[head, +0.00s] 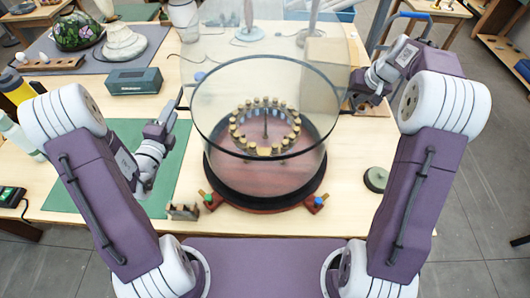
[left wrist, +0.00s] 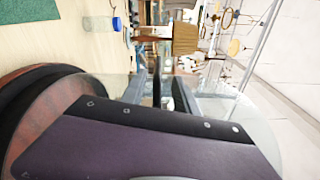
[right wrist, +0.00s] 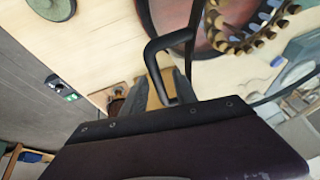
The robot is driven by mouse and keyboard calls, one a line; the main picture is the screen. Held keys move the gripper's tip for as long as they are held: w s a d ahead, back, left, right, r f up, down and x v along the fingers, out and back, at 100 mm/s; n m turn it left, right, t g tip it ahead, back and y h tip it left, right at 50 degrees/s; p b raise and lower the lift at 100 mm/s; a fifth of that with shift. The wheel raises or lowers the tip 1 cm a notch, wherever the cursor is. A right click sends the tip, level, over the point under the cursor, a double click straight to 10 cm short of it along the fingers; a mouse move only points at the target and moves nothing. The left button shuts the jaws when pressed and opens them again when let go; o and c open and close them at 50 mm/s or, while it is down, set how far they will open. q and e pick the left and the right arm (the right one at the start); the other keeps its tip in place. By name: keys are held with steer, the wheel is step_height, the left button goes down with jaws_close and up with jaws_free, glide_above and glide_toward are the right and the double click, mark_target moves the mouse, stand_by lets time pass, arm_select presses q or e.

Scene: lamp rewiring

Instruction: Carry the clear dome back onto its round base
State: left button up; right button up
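The clear dome (head: 318,88), see-through with a dark rim, stands over the round base (head: 263,202) in the head view. Its rim appears well above the base, and I cannot tell whether any glass touches it. The base is dark red with a black ring and a circle of brass-topped pegs (head: 233,130). My left gripper (head: 178,104) is at the dome's left side, apparently shut on its handle; the left wrist view shows a dark bar between the fingers. My right gripper (head: 352,104) is at the right side; the right wrist view shows its fingers around the black handle (right wrist: 168,42).
A green mat (head: 168,172) lies left of the base, with a blue-grey box (head: 134,81) behind it. A small dark disc (head: 376,179) lies to the right. Small red-brown blocks (head: 315,203) sit at the base's front. Lamp parts and mats fill the back left.

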steer(key=shift+d+r, duration=0.1)
steer(key=shift+r, duration=0.15)
arm_select(q)
steer(key=shift+s, duration=0.2)
arm_select(e)
steer(key=v, duration=1.1)
steer(key=shift+s+r, duration=0.15)
steer(key=shift+r, duration=0.05)
arm_select(q)
steer(key=shift+s, duration=0.1)
